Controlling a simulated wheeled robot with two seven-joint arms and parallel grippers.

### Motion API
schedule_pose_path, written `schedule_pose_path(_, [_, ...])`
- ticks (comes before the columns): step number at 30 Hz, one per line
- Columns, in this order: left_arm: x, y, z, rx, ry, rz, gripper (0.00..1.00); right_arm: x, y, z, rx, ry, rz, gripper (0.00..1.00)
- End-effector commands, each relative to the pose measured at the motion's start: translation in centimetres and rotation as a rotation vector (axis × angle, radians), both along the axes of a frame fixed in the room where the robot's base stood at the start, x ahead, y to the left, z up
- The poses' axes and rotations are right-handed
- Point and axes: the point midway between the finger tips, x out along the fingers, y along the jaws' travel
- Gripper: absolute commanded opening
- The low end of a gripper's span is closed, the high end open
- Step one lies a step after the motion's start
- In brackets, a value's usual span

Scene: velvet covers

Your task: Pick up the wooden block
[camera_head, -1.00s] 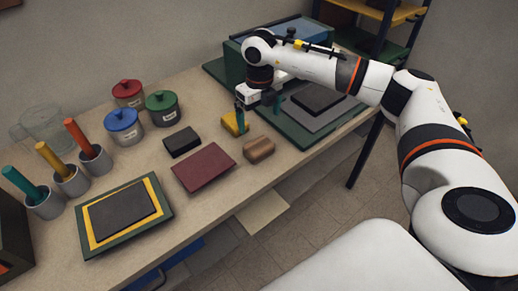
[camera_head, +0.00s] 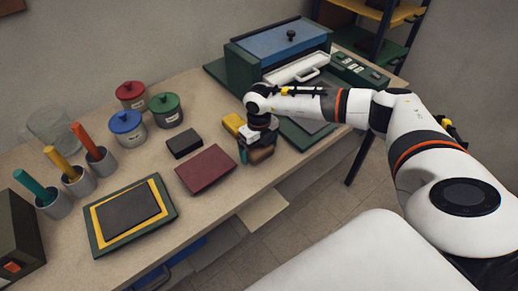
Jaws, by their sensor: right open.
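The wooden block (camera_head: 262,154) is brown and lies near the front edge of the table, right of the dark red flat block. In the head view it is mostly hidden under my right gripper (camera_head: 257,149). The right gripper points down and is open, directly over the block. One finger shows at the block's left side; the other finger is hard to make out. I cannot tell whether the fingers touch the block. My left gripper is not in view.
A yellow block (camera_head: 233,123) sits just behind the gripper. A dark red block (camera_head: 206,169) and a black block (camera_head: 184,142) lie to the left. Lidded jars (camera_head: 127,127) and a framed pad (camera_head: 165,195) stand farther left. A green press (camera_head: 240,70) is behind.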

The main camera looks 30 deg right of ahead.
Motion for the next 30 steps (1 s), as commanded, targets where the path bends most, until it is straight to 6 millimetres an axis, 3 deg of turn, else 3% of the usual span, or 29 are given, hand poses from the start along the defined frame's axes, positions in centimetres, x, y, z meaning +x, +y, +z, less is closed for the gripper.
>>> schedule_pose_path(4, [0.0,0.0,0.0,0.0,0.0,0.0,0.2,0.0,0.0,0.0,0.0,0.0,0.0,1.0])
schedule_pose_path(13, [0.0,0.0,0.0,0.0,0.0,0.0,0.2,0.0,0.0,0.0,0.001,-0.001,0.0,0.52])
schedule_pose_path(22, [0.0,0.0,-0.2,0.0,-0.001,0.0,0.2,0.1,0.0,0.6,0.002,-0.003,-0.001,0.52])
schedule_pose_path(30, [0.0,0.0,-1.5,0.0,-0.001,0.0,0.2,0.1,0.0,5.5,0.001,-0.006,0.001,0.52])
